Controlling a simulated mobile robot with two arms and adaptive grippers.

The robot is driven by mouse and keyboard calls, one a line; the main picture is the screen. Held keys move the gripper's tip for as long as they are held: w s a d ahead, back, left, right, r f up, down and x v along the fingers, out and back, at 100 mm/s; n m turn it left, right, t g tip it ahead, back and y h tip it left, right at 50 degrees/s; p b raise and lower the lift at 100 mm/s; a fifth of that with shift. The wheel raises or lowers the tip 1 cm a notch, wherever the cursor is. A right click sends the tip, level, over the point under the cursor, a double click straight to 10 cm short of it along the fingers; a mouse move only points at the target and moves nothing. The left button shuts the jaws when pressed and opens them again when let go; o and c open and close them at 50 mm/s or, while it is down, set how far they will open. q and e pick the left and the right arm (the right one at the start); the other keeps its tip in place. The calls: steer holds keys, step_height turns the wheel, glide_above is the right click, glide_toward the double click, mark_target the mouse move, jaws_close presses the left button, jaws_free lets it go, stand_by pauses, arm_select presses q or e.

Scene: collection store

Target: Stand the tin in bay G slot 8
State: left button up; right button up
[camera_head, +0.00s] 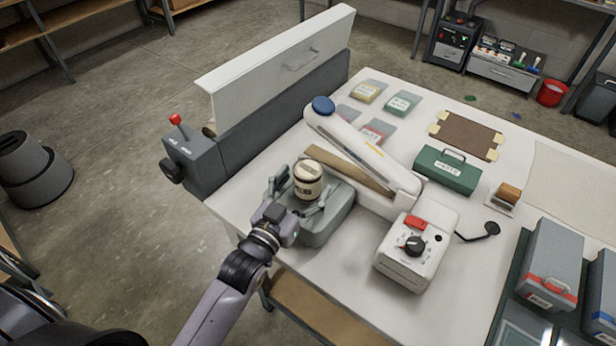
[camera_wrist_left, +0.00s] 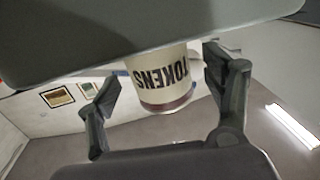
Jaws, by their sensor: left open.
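The cream tin (camera_head: 308,182) with a dark band and a brownish top stands upright on a grey-green stand (camera_head: 335,218) at the near table edge. In the left wrist view the tin (camera_wrist_left: 162,80) shows the word TOKENS upside down, with a small pale loop at its side. My left gripper (camera_head: 296,203) is open, its fingers on either side of the tin's near side. In the left wrist view gaps show between the fingers and the tin. My right gripper is not in view. I cannot make out a marked bay G or slot 8.
A white angled arm (camera_head: 360,150) and a white device with a dial (camera_head: 414,250) stand just right of the tin. A grey bench unit with a white panel (camera_head: 280,65) rises behind left. A green box (camera_head: 447,170) and grey cases (camera_head: 549,265) occupy the right.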

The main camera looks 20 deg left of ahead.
arm_select(q)
steer(key=shift+w+d, duration=0.25)
steer(key=shift+w, duration=0.9)
steer(key=shift+s, duration=0.1)
steer(key=shift+c, duration=0.5)
steer(key=c, duration=1.6)
step_height(320, 180, up, 20)
steer(key=s+a+f+n+y, duration=0.1)
steer(key=s+a+f, duration=0.1)
steer(key=s+f, duration=0.5)
steer(key=s+a+f+n+y, duration=0.1)
steer(key=s+a+f+y, duration=0.1)
steer(key=s+f, duration=0.6)
steer(key=shift+a+f, duration=0.25)
steer(key=shift+s, duration=0.1)
